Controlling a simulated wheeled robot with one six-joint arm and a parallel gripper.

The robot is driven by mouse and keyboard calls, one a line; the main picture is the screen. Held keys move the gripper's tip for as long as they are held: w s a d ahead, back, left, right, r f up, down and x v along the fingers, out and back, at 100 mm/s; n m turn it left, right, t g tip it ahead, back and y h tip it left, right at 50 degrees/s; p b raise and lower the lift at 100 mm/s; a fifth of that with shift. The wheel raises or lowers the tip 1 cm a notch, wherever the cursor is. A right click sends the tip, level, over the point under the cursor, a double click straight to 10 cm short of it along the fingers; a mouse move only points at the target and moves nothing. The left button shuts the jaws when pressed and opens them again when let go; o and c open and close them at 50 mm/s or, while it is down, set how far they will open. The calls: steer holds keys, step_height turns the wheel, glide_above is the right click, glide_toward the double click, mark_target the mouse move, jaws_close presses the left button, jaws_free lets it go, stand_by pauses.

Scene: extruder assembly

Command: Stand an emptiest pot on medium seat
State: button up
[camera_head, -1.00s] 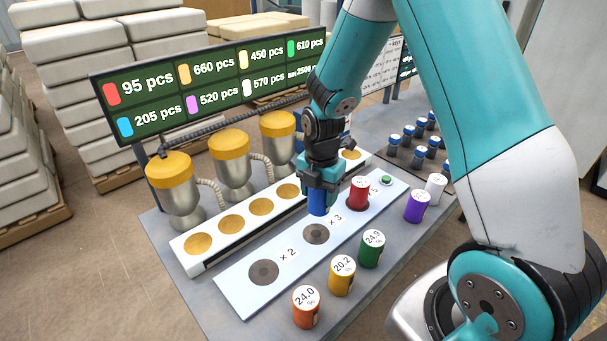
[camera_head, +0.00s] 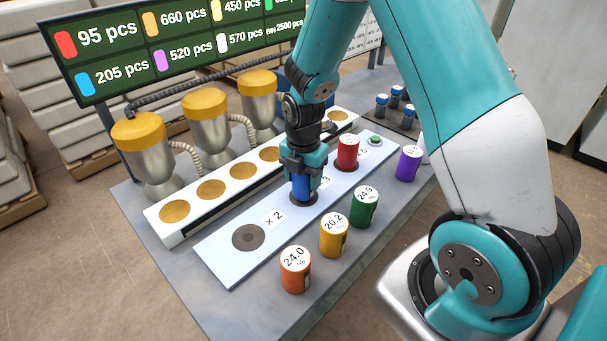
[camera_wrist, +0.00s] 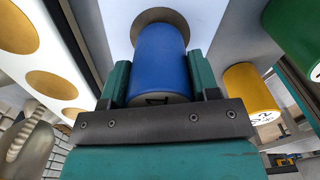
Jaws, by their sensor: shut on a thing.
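My gripper (camera_head: 302,174) is shut on a blue pot (camera_head: 302,188) and holds it upright at the middle seat of the pale board (camera_head: 222,262). In the wrist view the blue pot (camera_wrist: 160,65) sits between the fingers, its far end over the dark round middle seat (camera_wrist: 160,14). Whether it touches the seat I cannot tell. A red pot (camera_head: 348,153) stands on the seat further along. The near seat (camera_head: 249,237), marked × 2, is empty. The sign (camera_head: 170,50) reads 95 pcs beside red and 205 pcs beside blue.
Orange (camera_head: 295,272), yellow (camera_head: 334,238), green (camera_head: 364,209) and purple (camera_head: 407,165) pots stand in front of the board. A white rack (camera_head: 190,217) with yellow discs and several yellow-topped hoppers (camera_head: 207,125) lie behind it. A green button (camera_head: 375,139) is at the board's far end.

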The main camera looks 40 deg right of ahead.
steer(key=shift+f+b, duration=0.3)
steer(key=shift+f, duration=0.2)
steer(key=o, duration=1.1)
steer(key=shift+r, duration=0.1)
